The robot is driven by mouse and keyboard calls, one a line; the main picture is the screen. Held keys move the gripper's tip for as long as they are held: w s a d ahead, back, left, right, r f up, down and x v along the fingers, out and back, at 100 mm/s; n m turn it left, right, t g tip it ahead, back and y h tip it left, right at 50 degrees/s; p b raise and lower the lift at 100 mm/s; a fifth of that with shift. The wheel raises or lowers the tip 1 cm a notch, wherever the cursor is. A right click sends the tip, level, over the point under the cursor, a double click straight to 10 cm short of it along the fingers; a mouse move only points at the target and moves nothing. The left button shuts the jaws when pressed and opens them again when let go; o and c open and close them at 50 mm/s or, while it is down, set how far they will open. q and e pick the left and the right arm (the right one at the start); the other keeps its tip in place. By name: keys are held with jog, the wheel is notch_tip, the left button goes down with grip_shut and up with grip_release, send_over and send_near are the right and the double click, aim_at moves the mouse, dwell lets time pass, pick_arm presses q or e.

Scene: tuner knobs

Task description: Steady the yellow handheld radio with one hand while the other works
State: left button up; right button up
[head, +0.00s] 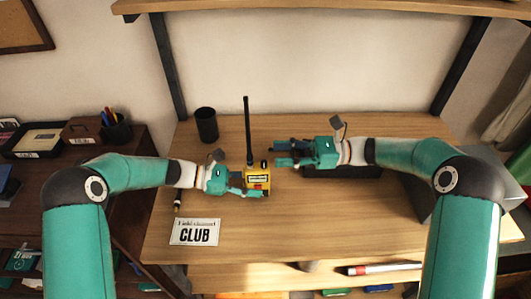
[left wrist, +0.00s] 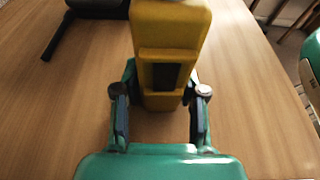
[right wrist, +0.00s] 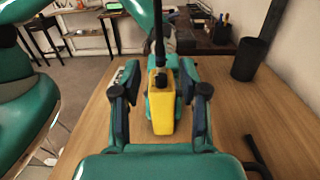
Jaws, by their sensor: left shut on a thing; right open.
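The yellow handheld radio (head: 257,180) stands upright on the table with its long black antenna (head: 248,125) pointing up. My left gripper (head: 243,181) is shut on the radio from its left side. In the left wrist view the radio (left wrist: 170,40) sits between the fingers (left wrist: 160,110). My right gripper (head: 273,154) is open and empty, to the right of the radio and a little behind it. In the right wrist view the radio (right wrist: 161,105) shows beyond and between the open fingers (right wrist: 160,108), with the antenna rising from its top.
A card reading "CLUB" (head: 195,232) lies at the table's front left. A black cup (head: 206,124) stands at the back left. A small dark rod (head: 178,200) lies near the left edge. A dark base (head: 340,172) lies under my right arm. The front middle of the table (head: 300,225) is clear.

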jog(key=d, duration=0.5)
jog(key=shift+w+d+f, duration=0.1)
jog(key=shift+d, duration=0.25)
pick_arm(q)
jog(key=o, duration=0.9)
